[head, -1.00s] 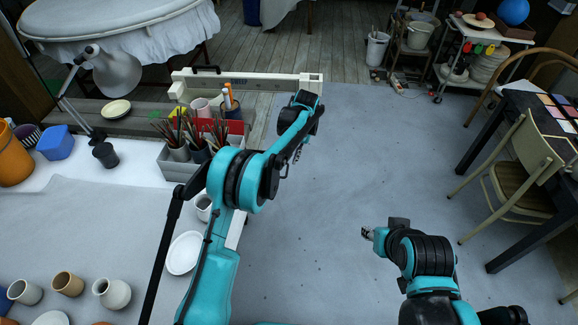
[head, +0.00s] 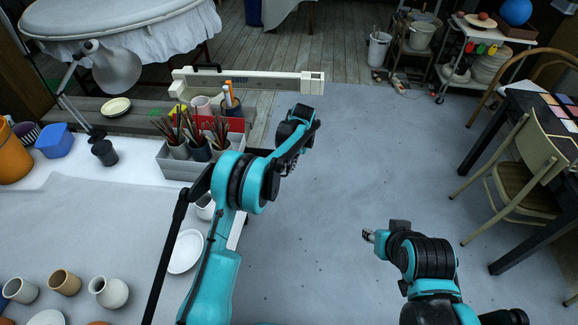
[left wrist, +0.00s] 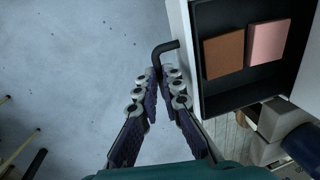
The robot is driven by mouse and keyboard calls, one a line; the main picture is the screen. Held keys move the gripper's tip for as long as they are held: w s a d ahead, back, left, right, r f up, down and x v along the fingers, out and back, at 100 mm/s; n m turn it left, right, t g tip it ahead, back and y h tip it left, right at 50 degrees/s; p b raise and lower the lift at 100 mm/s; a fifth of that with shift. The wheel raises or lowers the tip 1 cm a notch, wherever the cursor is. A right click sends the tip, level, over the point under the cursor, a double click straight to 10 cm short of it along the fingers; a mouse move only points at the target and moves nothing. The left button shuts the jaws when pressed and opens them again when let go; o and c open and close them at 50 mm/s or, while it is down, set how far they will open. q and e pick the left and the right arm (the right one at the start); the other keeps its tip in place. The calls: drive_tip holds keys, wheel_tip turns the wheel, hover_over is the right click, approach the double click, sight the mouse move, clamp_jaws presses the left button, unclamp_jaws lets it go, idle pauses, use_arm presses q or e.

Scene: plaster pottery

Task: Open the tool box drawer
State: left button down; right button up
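The tool box (head: 178,168) is a grey box at the right edge of the white table in the head view, with cups of brushes on top. In the left wrist view its drawer (left wrist: 217,104) stands pulled out, and a brown block (left wrist: 223,54) and a pink block (left wrist: 268,43) lie inside. A black bent handle (left wrist: 168,47) sticks out from the drawer's front. My left gripper (left wrist: 159,74) has its fingertips closed around the handle's end. My right gripper (head: 369,236) is low over the grey floor, away from the box; its finger gap is too small to judge.
A white plate (head: 186,252) and a pale cup (head: 205,207) stand on the table by my left arm. A cream bar-like case (head: 250,82) lies behind the tool box. A chair (head: 520,180) stands at the right. The grey floor between is clear.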

use_arm(q)
drive_tip(key=shift+d, duration=0.1)
drive_tip(key=shift+d, duration=1.2)
drive_tip(key=c, duration=1.9)
unclamp_jaws()
drive_tip(key=shift+a, duration=0.1)
drive_tip(key=r, duration=0.4)
drive_tip(key=d+r, duration=0.1)
drive_tip(key=r, duration=0.3)
drive_tip(key=d+r, duration=0.1)
drive_tip(key=r, duration=0.2)
drive_tip(key=shift+s+r, duration=0.1)
drive_tip(key=shift+r, duration=0.3)
